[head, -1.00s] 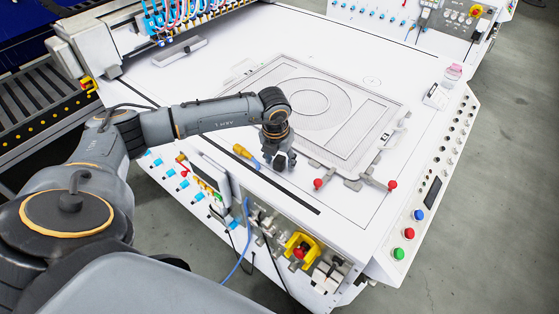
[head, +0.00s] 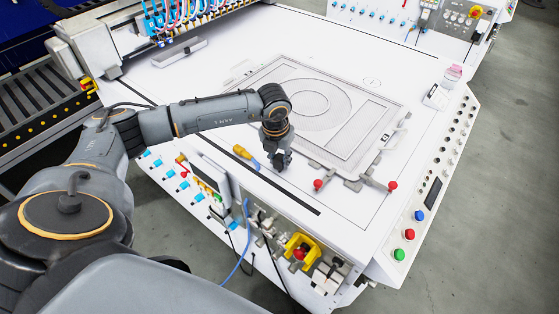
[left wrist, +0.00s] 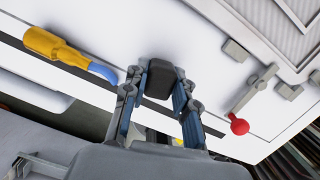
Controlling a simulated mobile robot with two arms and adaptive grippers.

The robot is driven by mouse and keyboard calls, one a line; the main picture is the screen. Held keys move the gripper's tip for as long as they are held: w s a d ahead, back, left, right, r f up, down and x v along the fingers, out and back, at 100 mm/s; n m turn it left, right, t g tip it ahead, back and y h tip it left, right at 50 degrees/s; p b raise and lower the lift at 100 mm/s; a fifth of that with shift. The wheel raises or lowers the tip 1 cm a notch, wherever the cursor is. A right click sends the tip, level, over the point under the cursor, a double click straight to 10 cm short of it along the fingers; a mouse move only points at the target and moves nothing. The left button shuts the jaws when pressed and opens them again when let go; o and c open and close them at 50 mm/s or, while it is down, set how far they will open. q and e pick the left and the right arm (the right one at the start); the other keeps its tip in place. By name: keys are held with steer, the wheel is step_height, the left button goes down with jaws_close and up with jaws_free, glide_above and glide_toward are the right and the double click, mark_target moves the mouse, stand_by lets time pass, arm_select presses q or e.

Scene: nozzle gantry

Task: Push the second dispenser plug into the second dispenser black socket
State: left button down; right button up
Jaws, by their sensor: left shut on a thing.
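My left gripper (head: 278,162) is low over the white table near its front edge, just right of a yellow-handled tool with a blue end (head: 246,156). In the left wrist view the left gripper (left wrist: 160,88) is shut on a dark block (left wrist: 160,76) between its blue-lined fingers. I cannot tell whether this block is the second dispenser plug. The yellow-handled tool also shows in the left wrist view (left wrist: 60,48), apart from the fingers. I cannot make out the second dispenser black socket for certain. My right gripper is out of view.
A grey framed plate (head: 262,85) lies on the white table (head: 205,85). Red-knobbed clamps (head: 318,184) stand right of the gripper. The front face carries blue fittings, a small screen, cables and a yellow-framed red button (head: 299,253). The gantry with coloured tubes (head: 180,20) stands behind.

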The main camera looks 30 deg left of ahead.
arm_select(q)
step_height(320, 180, up, 2)
steer(key=shift+s+r+b, duration=0.1)
steer(key=shift+r+b, duration=0.15)
steer(key=shift+b, duration=0.05)
steer(key=s+d+r+b, duration=0.4)
steer(key=s+d+r, duration=0.2)
steer(key=s+r, duration=0.3)
steer(key=s, duration=0.3)
steer(key=shift+s+r, duration=0.3)
steer(key=shift+r, duration=0.05)
